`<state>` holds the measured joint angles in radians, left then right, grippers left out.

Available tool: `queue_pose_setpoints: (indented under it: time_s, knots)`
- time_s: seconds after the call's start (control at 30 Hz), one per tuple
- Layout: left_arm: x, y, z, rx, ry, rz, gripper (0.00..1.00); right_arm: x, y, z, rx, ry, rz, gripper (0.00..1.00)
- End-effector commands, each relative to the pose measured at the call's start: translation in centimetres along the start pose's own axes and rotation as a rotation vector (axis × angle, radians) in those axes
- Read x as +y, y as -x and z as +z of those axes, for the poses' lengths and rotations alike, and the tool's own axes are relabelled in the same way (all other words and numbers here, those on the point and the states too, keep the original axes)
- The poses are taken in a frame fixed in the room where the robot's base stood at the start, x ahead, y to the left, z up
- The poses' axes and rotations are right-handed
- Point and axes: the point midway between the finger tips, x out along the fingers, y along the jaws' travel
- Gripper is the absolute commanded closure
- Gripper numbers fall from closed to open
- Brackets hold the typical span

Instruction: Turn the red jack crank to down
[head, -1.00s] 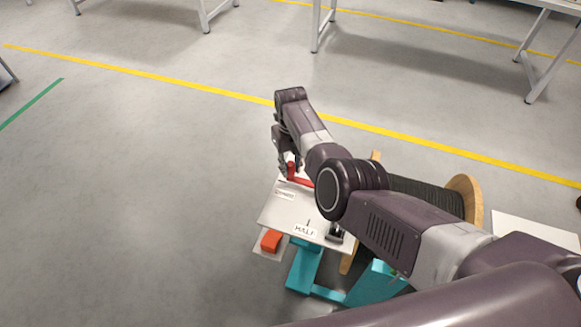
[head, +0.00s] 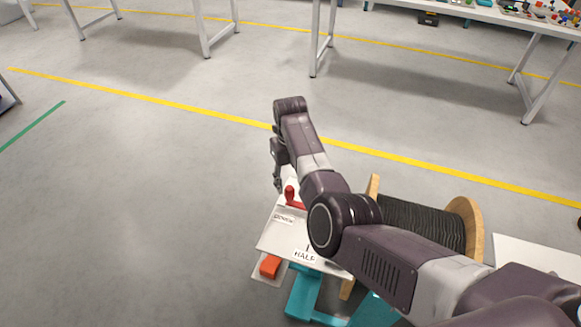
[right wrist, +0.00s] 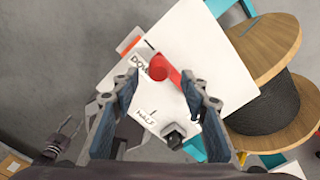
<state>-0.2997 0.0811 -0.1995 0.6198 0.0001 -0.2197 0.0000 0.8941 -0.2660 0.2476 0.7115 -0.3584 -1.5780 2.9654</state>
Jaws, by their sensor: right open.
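The red jack crank (head: 291,198) sits on a tilted white panel (head: 285,238) in the head view. In the right wrist view the red crank (right wrist: 172,65) has its round knob beside the DOWN label (right wrist: 140,66). The HALF label (right wrist: 147,118) lies nearer the bottom. My right gripper (head: 277,184) is open just above and left of the knob in the head view. In the right wrist view its fingers (right wrist: 163,92) stand apart on both sides, with the knob showing between and beyond them. My arm hides part of the panel. A dark jointed shape at lower left may be my left gripper.
A wooden reel of black cable (head: 420,225) stands right of the panel, close to my right arm. A teal frame (head: 306,290) and an orange block (head: 270,266) are below the panel. The floor to the left is clear. Tables stand at the back.

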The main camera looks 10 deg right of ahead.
Motion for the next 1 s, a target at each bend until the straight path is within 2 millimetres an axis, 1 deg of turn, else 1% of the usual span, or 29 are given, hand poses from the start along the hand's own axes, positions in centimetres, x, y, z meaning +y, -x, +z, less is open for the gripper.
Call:
queue_pose_setpoints:
  time_s: [0.03, 0.2, 0.3, 0.4, 0.53, 1.0]
  knots:
    - [0.1, 0.0, 0.0, 0.000, 0.000, 0.001, 0.57, 0.1, 1.2, 0.1, -0.005, -0.001, 0.001, 0.59]
    - [0.1, 0.0, 0.0, 0.000, 0.000, 0.001, 0.57, 0.0, 4.7, 0.1, -0.003, 0.000, 0.000, 0.59]
    - [0.1, 0.0, 0.0, 0.000, 0.000, 0.001, 0.57, 0.0, 6.1, 0.1, -0.003, -0.001, 0.000, 0.59]
    - [0.1, 0.0, 0.0, 0.000, 0.000, 0.001, 0.57, -0.1, 6.9, 0.0, -0.001, 0.000, -0.001, 0.59]
    - [0.1, 0.0, 0.0, 0.000, 0.000, 0.001, 0.57, -0.1, 7.3, 0.0, -0.001, 0.000, -0.001, 0.59]
    - [0.1, 0.0, 0.0, 0.000, -0.001, 0.001, 0.57, -0.1, 7.3, 0.0, 0.000, 0.000, -0.001, 0.59]
